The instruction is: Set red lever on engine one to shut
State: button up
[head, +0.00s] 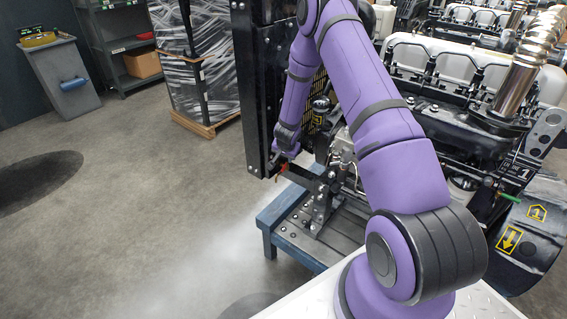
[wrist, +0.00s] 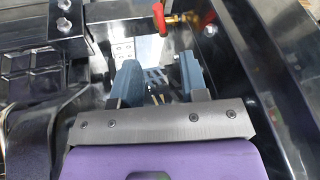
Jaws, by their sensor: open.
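Engine one (head: 430,60) is the large black and silver engine at the right, with a "1" on its labels. The red lever shows in the wrist view (wrist: 159,20) near the top, on a brass-coloured fitting (wrist: 182,18) beside a dark frame beam. In the head view a small piece of red (head: 283,171) shows by my gripper (head: 277,162), mostly hidden. In the wrist view my gripper (wrist: 160,68) is open, with nothing between its two blue-grey fingers. The lever lies beyond the fingertips, apart from them.
A tall black frame (head: 242,90) stands just left of my forearm. A blue stand (head: 270,225) is under the engine's front. A green handle (head: 508,197) is at the right. A wrapped pallet (head: 195,70) and a grey cabinet (head: 62,80) stand behind. The left floor is clear.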

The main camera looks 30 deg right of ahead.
aim_at(284, 167)
jog(key=x, duration=1)
grip_shut()
